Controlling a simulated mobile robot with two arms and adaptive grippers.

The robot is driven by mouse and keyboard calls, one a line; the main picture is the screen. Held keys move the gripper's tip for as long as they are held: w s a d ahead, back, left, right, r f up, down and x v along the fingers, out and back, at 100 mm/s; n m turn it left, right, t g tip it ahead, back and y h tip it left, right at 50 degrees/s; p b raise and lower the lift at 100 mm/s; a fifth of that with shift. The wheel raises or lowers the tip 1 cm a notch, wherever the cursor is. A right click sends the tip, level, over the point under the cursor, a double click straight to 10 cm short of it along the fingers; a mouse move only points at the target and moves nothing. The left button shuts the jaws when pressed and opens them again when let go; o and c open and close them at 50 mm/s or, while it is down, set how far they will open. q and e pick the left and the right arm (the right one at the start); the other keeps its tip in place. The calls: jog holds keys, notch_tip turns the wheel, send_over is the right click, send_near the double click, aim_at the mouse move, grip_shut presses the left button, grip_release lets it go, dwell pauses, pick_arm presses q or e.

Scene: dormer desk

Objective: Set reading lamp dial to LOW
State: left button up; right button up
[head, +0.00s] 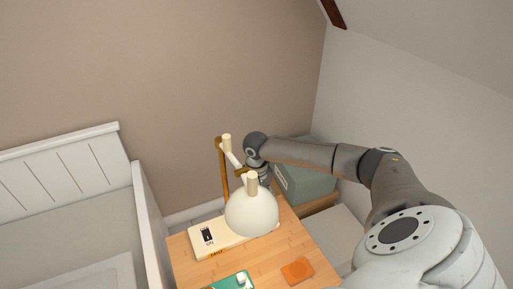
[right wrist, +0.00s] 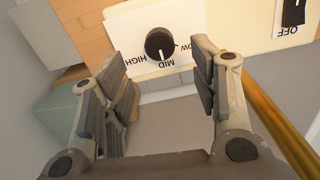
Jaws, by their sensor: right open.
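The reading lamp has a cream dome shade (head: 252,213), a brass-coloured post (head: 222,170) and a cream base (head: 237,245) on the wooden desk. In the right wrist view, a round black dial (right wrist: 158,42) sits on a white plate (right wrist: 120,30) marked HIGH, MID and LOW. Its white pointer line points at MID. My right gripper (right wrist: 163,72) is open and empty, with one finger on each side of the dial's line, apart from the dial. In the head view it is mostly hidden behind the lamp. My left gripper is not in view.
A black switch (right wrist: 293,12) beside OFF lettering sits near the dial; it also shows on the base in the head view (head: 207,235). An orange square (head: 297,270) and a green item (head: 232,282) lie at the desk's front. A grey-green box (head: 307,185) stands behind right.

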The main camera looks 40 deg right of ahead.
notch_tip(320, 180, down, 6)
jog(key=shift+f, duration=0.25)
jog(key=shift+c, duration=0.3)
jog(key=c, duration=1)
jog(key=shift+r, duration=0.1)
